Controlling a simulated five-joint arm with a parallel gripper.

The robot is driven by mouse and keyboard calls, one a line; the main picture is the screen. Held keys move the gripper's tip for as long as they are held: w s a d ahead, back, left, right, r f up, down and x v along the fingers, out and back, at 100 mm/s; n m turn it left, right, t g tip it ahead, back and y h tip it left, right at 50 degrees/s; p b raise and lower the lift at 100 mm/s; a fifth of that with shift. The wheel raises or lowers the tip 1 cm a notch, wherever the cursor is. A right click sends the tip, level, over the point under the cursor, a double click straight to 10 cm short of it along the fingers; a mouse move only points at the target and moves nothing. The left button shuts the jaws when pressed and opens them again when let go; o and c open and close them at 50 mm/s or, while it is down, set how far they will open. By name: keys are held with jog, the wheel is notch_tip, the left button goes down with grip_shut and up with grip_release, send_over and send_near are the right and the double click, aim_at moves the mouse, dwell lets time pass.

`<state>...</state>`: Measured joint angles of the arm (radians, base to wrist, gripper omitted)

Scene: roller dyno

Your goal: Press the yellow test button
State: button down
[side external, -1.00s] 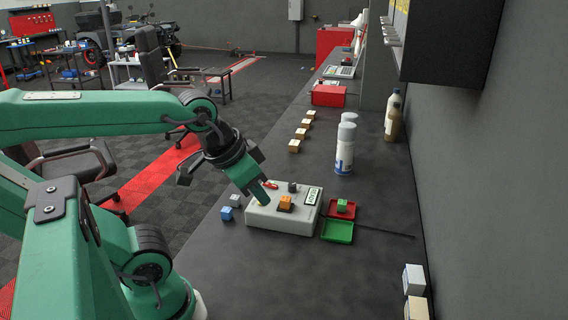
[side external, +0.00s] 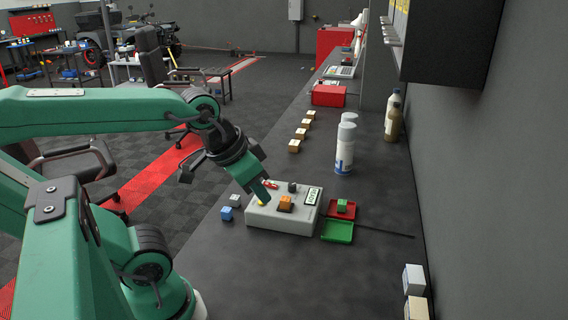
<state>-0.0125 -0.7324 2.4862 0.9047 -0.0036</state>
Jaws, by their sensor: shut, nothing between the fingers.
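My gripper (side external: 264,196) is shut and empty, pointing down at the button. I cannot tell whether the fingertips touch it. A red switch (side external: 271,185) and a dark knob (side external: 292,187) sit behind on the box.
A red tray (side external: 351,214) holding a green cube and a green tray (side external: 337,232) lie right. Spray cans (side external: 344,155) stand behind.

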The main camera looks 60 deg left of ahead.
jog(key=w, duration=0.1)
jog(key=n+g, duration=0.6)
jog(key=n, duration=0.3)
send_over(260, 202)
notch_tip(260, 202, down, 4)
jog(key=shift+w+a+f, duration=0.1)
jog(key=shift+f, duration=0.1)
jog(key=shift+f, duration=0.15)
notch_tip(260, 202, down, 14)
jog(key=shift+r, duration=0.15)
dwell(0.3)
